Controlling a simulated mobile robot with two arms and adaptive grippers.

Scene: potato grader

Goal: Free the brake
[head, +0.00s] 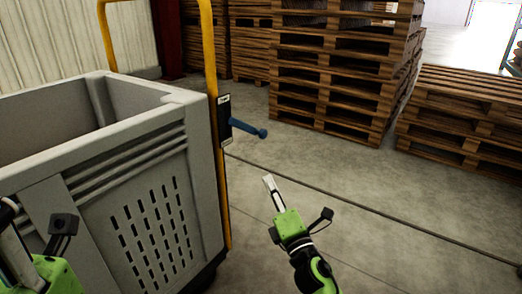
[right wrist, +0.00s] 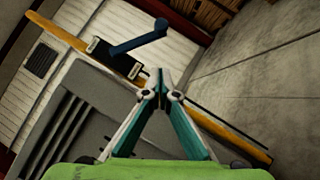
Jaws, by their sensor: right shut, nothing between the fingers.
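The brake is a blue lever (head: 248,129) with a rounded knob, on a dark box with a pale plate (head: 224,108). The box is fixed to the yellow post of a grey cart, and the lever sticks out to the right. In the right wrist view the lever (right wrist: 138,40) lies above my fingertips, apart from them. My right gripper (head: 268,181) is shut and empty, below and a little right of the knob; its closed fingers also show in the right wrist view (right wrist: 159,78). My left gripper (head: 10,228) is partly cut off at the lower left, beside the cart.
The grey cart bin (head: 60,155) with slotted walls fills the left. Its yellow frame (head: 212,60) rises at the bin's far end. Wooden pallet stacks (head: 335,75) stand behind, with a lower stack (head: 465,120) at right. The concrete floor (head: 390,215) around my right gripper is clear.

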